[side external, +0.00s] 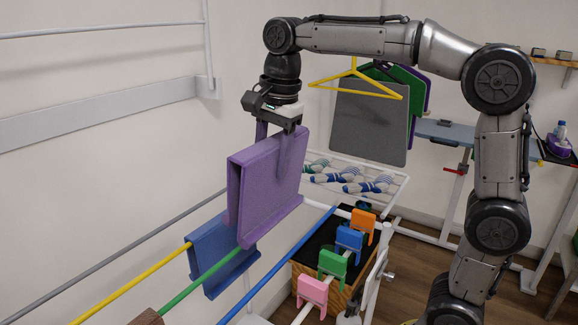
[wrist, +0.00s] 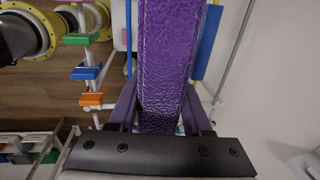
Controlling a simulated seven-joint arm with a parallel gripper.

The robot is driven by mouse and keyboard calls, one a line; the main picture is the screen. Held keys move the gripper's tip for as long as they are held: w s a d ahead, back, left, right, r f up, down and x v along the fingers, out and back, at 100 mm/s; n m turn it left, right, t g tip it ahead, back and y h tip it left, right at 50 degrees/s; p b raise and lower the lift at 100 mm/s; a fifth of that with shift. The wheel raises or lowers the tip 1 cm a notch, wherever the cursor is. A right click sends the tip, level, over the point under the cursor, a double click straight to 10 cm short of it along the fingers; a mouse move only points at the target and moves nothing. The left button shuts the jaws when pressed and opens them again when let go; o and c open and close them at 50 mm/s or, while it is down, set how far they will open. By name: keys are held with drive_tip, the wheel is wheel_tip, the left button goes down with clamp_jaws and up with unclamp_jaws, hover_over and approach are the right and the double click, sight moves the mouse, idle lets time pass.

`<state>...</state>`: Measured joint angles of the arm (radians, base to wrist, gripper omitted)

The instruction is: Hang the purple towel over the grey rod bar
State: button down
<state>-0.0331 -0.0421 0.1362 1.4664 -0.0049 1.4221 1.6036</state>
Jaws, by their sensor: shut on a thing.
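The purple towel (side external: 265,185) is folded over, with two panels hanging down and a gap between them at its left end. My gripper (side external: 273,145) is above it and shut on its top fold, one finger on each side. In the wrist view the towel (wrist: 165,60) runs up from between the fingers of my gripper (wrist: 158,112). The grey rod bar (side external: 115,255) is the leftmost rod, along the wall. The towel is to the right of its visible length. The rod's far end is hidden behind the towel.
A blue towel (side external: 215,250) hangs on the yellow rod (side external: 130,285). The green rod (side external: 200,278) passes behind the purple towel's lower edge. A blue rod (side external: 280,262) lies to the right. Coloured clips (side external: 332,263) sit on a white rail. A yellow hanger (side external: 355,78) stands behind.

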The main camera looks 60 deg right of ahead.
drive_tip(key=w+f+t, duration=0.3)
drive_tip(key=w+t, duration=0.1)
drive_tip(key=w, duration=1.2)
drive_tip(key=shift+f+t, duration=0.15)
drive_tip(key=shift+t, duration=0.15)
drive_tip(key=g, duration=0.2)
hover_over(193, 210)
drive_tip(key=s, duration=0.1)
drive_tip(key=shift+f, duration=5.55)
drive_tip(key=shift+w+d+f+g, duration=0.1)
drive_tip(key=shift+w+f+g, duration=0.3)
drive_tip(key=shift+f, duration=0.35)
drive_tip(key=shift+w+d+f+g, duration=0.15)
drive_tip(key=shift+f+g, duration=0.3)
drive_tip(key=shift+f, duration=0.25)
drive_tip(key=shift+w+d+f+g, duration=0.1)
drive_tip(key=shift+w+f+g, duration=0.3)
drive_tip(key=shift+f, duration=1.8)
